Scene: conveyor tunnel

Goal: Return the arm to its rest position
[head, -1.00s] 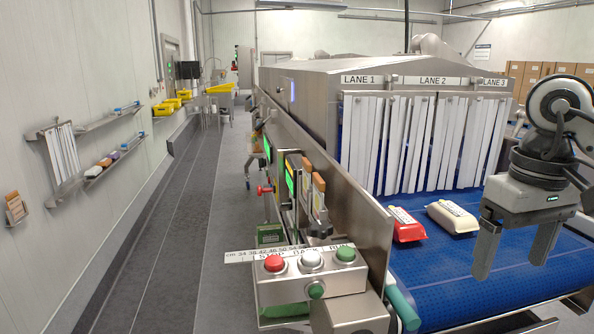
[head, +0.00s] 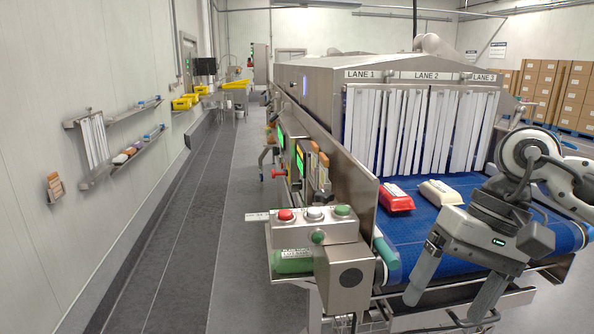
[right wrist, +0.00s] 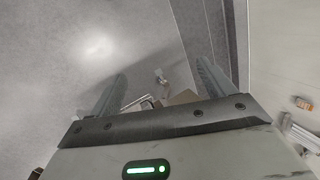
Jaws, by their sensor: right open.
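My right gripper (head: 445,296) is open and empty in the head view. It hangs over the near end of the blue conveyor belt (head: 405,236), fingers pointing down and toward me. In the right wrist view its two fingers (right wrist: 158,85) are spread apart with nothing between them, and grey floor shows beyond. My left gripper is not in view.
A red pack (head: 396,199) and a cream pack (head: 440,193) lie on the belt before the white strip curtains (head: 420,130). A button box (head: 313,232) stands left of the belt. The grey aisle floor (head: 190,230) at left is clear.

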